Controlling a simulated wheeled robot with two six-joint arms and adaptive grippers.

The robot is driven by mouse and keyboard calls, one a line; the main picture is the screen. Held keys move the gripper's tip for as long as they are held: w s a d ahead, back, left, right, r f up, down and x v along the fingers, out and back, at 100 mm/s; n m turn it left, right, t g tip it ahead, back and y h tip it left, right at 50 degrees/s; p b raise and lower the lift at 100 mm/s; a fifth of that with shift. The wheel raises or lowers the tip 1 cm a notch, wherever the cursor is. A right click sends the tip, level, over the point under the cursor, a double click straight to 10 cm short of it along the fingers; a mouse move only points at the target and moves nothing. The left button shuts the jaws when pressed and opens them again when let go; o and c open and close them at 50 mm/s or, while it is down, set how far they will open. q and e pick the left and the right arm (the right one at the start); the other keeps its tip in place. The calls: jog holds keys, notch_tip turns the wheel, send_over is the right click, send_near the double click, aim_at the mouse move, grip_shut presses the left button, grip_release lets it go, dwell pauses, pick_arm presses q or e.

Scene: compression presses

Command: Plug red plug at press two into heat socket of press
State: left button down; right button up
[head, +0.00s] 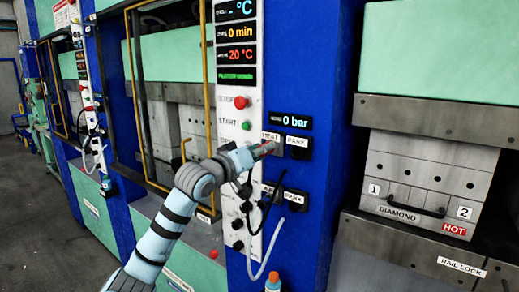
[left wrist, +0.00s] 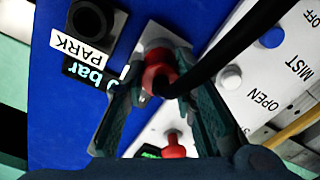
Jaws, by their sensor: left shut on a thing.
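My left gripper (head: 266,150) reaches up to the press's control panel, right at the heat socket (head: 272,136) under the HEAT label. In the left wrist view, its two fingers (left wrist: 160,85) are shut on the red plug (left wrist: 158,66), with a black cable running from the plug's back to the upper right. The plug's front faces a grey plate (left wrist: 154,36) on the panel and appears to touch it. The fingers and plug hide the socket opening, so I cannot tell how deep the plug sits. My right gripper is not in view.
The PARK socket (head: 297,146) is beside the heat socket, below the 0 bar display (head: 291,122). A red stop button (head: 241,102) and a green start button (head: 246,126) are on the white panel strip. A light hose (head: 262,262) hangs below. A hot drawer (head: 428,190) is at right.

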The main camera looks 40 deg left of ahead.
pick_arm(q)
jog(key=c, duration=1.2)
grip_release()
jog(key=shift+w, duration=0.2)
jog(key=shift+c, duration=0.2)
jog(key=shift+s, duration=0.1)
jog(key=s+f+b, duration=0.2)
jog(key=s+b, duration=0.7)
jog(key=b, duration=0.2)
jog(key=w+d+f+m+h+p, duration=0.25)
jog(key=d+f+m+h, duration=0.25)
jog(key=d+f, duration=0.6)
jog(key=s+d+f+m+h, duration=0.1)
jog(key=s+d+f+m, duration=0.1)
jog(key=f, duration=0.5)
jog(key=s+d+f+m+g+h, duration=0.1)
jog(key=s+d+f+m+h, duration=0.1)
jog(key=d+f, duration=0.5)
jog(key=s+m, duration=0.1)
jog(key=s, duration=0.1)
jog(key=shift+s+g+h, duration=0.3)
